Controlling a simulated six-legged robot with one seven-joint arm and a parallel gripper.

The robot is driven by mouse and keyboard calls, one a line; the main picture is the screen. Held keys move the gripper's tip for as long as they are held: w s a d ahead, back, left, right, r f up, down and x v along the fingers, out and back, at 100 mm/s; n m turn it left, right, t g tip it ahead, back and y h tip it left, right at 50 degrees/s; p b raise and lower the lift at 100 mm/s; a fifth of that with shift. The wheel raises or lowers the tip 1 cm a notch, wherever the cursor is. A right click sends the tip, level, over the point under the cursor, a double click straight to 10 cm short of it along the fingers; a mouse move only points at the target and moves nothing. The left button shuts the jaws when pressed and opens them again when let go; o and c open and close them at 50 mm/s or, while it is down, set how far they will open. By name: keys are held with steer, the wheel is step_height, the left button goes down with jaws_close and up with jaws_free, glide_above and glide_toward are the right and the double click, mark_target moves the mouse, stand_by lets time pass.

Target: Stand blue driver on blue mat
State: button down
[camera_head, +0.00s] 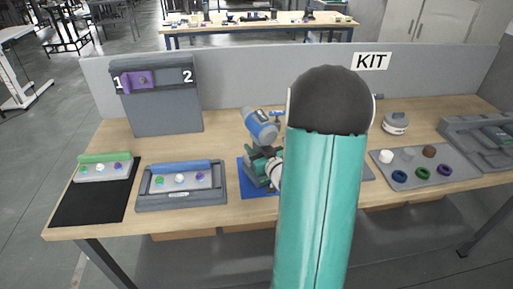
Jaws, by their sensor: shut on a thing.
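The blue driver (262,124) shows above the blue mat (247,190), with its blue body tilted and its lower part hidden by my gripper. The blue mat lies on the table near the front edge, left of my teal arm, and is partly covered from view. My gripper (262,160) is over the mat and shut on the driver. Its fingertips are small and partly hidden, and I cannot tell whether the driver's base touches the mat.
Left of the mat is a grey tray (150,201) with a blue bar and coloured pieces. A black mat (88,207) lies at far left. A grey panel (166,113) with a purple piece stands behind. Right is a grey board (408,184) with rings and pegs.

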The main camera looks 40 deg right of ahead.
steer(key=shift+f, duration=0.3)
stand_by(0.6)
steer(key=c, duration=0.8)
jaws_free()
steer(key=shift+c, duration=0.2)
steer(key=shift+f, duration=0.1)
steer(key=shift+s, duration=0.15)
